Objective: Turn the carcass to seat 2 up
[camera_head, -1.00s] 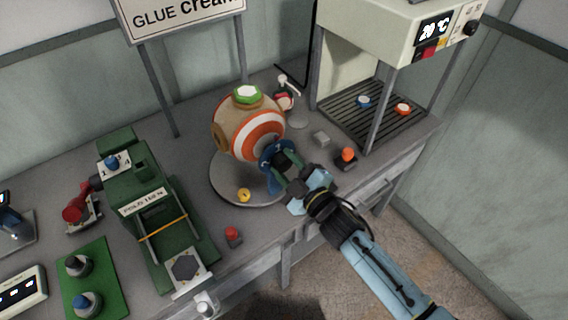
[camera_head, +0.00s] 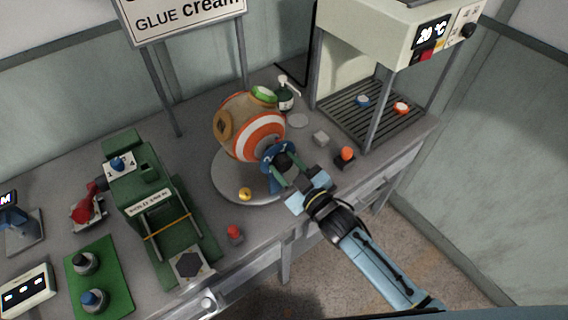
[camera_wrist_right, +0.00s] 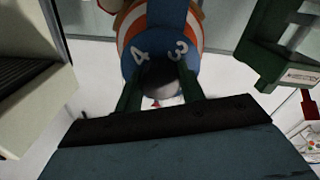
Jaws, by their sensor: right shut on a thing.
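The carcass (camera_head: 237,120) is a tan ball with orange and white rings, standing on a round grey turntable plate (camera_head: 226,187). A green-rimmed seat (camera_head: 264,95) on it faces up and to the right; another tan seat (camera_head: 224,125) faces left. A blue numbered disc (camera_head: 272,153) is on its front right side. In the right wrist view the disc (camera_wrist_right: 140,62) shows 4 and 3. My right gripper (camera_head: 284,163) is shut at the disc's centre, on a dark knob (camera_wrist_right: 158,78). Seat numbers are not readable. My left gripper is not in view.
A green press (camera_head: 150,190) stands left, with a green mat (camera_head: 98,280) holding two knobs beside it. A heater with a grille (camera_head: 380,110) stands right. Red (camera_head: 235,233) and orange (camera_head: 346,155) buttons sit near the front edge.

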